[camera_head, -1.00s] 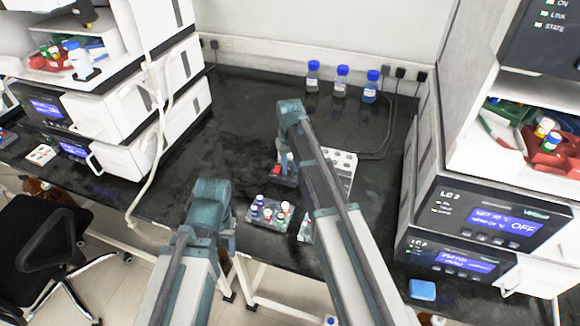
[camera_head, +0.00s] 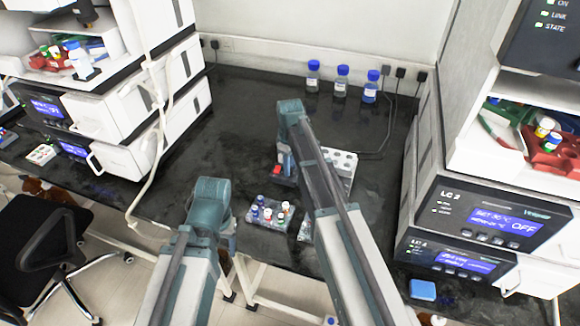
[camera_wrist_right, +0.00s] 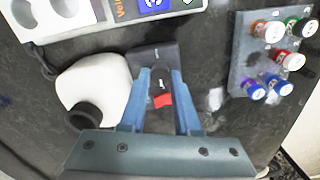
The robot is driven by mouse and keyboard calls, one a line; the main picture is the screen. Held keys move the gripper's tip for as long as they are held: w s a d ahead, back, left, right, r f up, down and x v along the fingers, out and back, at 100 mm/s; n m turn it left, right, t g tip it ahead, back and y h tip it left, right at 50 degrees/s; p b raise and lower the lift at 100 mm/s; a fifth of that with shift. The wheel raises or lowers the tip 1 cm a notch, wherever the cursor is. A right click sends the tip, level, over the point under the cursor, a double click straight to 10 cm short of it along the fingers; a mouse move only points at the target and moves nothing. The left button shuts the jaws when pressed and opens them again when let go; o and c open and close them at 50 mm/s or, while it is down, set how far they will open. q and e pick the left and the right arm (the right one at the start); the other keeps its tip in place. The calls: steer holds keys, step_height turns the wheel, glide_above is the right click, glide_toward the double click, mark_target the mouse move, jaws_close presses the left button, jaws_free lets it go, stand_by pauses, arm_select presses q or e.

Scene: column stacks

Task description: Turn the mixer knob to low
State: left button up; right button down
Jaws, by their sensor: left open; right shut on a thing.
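The mixer appears in the right wrist view as a rounded white body (camera_wrist_right: 98,82) with a black round cup and a dark block beside it. In the head view its dark body (camera_head: 286,180) is mostly behind my right arm. My right gripper (camera_wrist_right: 161,76) is shut on the small dark knob (camera_wrist_right: 159,84) by the dark block; a red patch shows just below it. The knob's setting cannot be read. My left gripper (camera_head: 229,238) is open and empty near the bench's front edge, apart from the mixer; its fingers are mostly hidden.
A rack of several small capped vials (camera_head: 268,213) stands at the bench front, close to both arms. Blue-capped bottles (camera_head: 342,82) stand at the back. White instruments (camera_head: 480,215) flank the bench; its left middle is clear.

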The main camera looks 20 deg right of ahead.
stand_by(0.4)
steer(key=c, duration=0.9)
jaws_free()
step_height(320, 180, up, 14)
steer(key=p, duration=1.3)
steer(key=shift+f+p, duration=0.1)
steer(key=shift+p, duration=0.3)
